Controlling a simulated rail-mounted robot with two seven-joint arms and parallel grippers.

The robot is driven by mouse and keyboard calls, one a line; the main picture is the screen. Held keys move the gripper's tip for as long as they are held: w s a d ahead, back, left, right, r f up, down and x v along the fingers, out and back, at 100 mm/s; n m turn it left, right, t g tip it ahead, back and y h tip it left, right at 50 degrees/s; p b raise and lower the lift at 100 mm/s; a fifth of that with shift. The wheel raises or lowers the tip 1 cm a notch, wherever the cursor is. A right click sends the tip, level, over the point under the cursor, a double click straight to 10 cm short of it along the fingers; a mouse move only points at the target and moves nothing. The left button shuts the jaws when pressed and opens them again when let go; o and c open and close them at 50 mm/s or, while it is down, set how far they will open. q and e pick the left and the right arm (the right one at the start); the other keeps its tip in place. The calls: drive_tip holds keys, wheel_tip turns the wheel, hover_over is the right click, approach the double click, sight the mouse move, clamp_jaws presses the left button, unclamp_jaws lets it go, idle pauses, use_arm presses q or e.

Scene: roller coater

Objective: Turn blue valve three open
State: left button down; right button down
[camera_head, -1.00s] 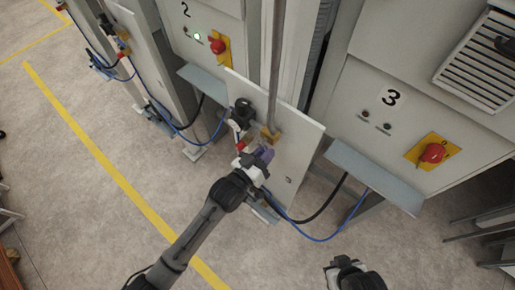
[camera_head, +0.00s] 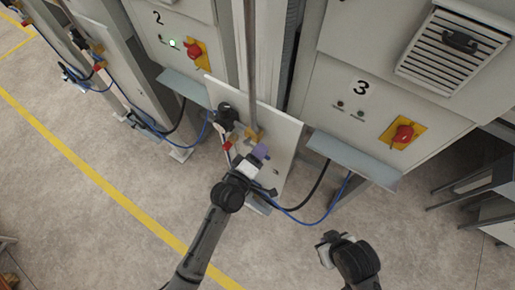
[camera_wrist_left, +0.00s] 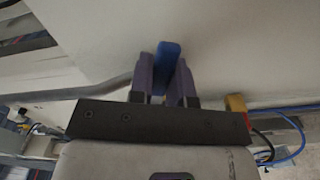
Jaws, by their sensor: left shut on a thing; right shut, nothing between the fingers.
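The blue valve handle (camera_wrist_left: 168,60) stands between the purple fingers of my left gripper (camera_wrist_left: 166,82) in the left wrist view, in front of a pale panel. My left gripper is shut on it. In the head view my left gripper (camera_head: 259,153) is at the pale panel beside cabinet three, just below a brass fitting (camera_head: 254,133) on a vertical pipe. The blue handle is hidden there by the gripper. My right gripper (camera_head: 327,246) is shut and empty, low over the floor to the right of my left arm.
Cabinet three (camera_head: 345,125) has a red switch on a yellow plate (camera_head: 403,133) and a grey ledge (camera_head: 352,160). A black gauge-like part (camera_head: 227,117) and a red handle (camera_head: 227,148) are left of the gripper. Blue and black hoses hang below. Open floor lies in front.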

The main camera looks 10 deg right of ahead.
use_arm(q)
drive_tip(key=r+n+p, duration=0.1)
drive_tip(key=n, duration=0.1)
drive_tip(key=shift+s+r+n, duration=0.1)
drive_tip(key=shift+n, duration=0.2)
drive_tip(key=shift+d+r+n, duration=0.1)
drive_tip(key=shift+r+n, duration=0.05)
drive_tip(key=shift+n, duration=0.35)
drive_tip(key=shift+p, duration=0.3)
drive_tip(key=c, duration=1.1)
unclamp_jaws()
drive_tip(key=shift+o, duration=0.2)
drive_tip(key=b+v, duration=0.1)
drive_tip(key=v, duration=1.3)
drive_tip(key=shift+b, duration=0.3)
